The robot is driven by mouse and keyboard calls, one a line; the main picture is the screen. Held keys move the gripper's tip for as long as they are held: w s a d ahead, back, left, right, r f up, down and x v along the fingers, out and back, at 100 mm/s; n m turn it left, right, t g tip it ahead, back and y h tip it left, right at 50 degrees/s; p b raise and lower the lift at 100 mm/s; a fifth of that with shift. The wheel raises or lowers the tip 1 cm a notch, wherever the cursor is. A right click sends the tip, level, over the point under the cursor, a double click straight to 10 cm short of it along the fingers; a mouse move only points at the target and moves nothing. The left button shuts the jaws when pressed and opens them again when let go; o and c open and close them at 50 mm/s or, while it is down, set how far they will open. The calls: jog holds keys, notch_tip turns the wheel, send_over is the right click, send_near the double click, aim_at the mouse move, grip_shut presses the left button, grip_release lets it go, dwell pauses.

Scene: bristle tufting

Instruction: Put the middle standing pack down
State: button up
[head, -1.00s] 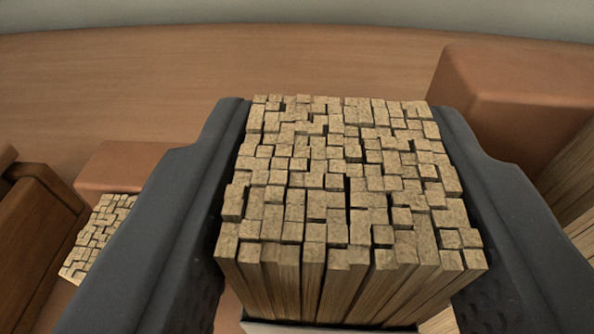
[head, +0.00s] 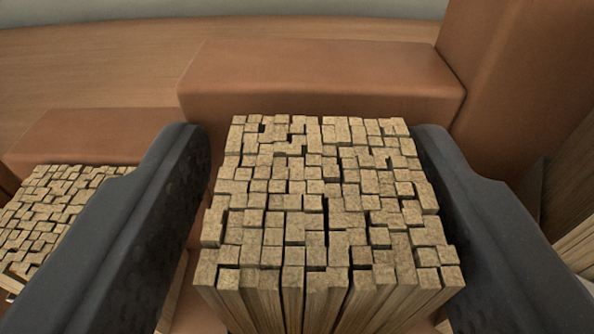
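A pack of square-ended tan bristle sticks (head: 325,205) stands upright in the middle of the head view, its uneven top facing me. My gripper (head: 318,165) has one dark finger on each side of the pack. A narrow gap shows between the left finger and the pack, and the right finger also stands slightly apart from it, so my gripper is open around the pack. The pack's lower end is hidden below the picture.
A second, lower bristle pack (head: 48,215) stands at the left, partly behind the left finger. Brown blocks stand behind the middle pack (head: 320,80) and at the left (head: 95,135). A tall brown block (head: 520,80) and more sticks (head: 572,180) are close on the right.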

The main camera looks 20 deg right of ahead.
jog(key=shift+d+f, duration=0.1)
jog(key=shift+d, duration=0.2)
jog(key=p+v, duration=0.3)
jog(key=v, duration=0.9)
jog(key=shift+a, duration=0.1)
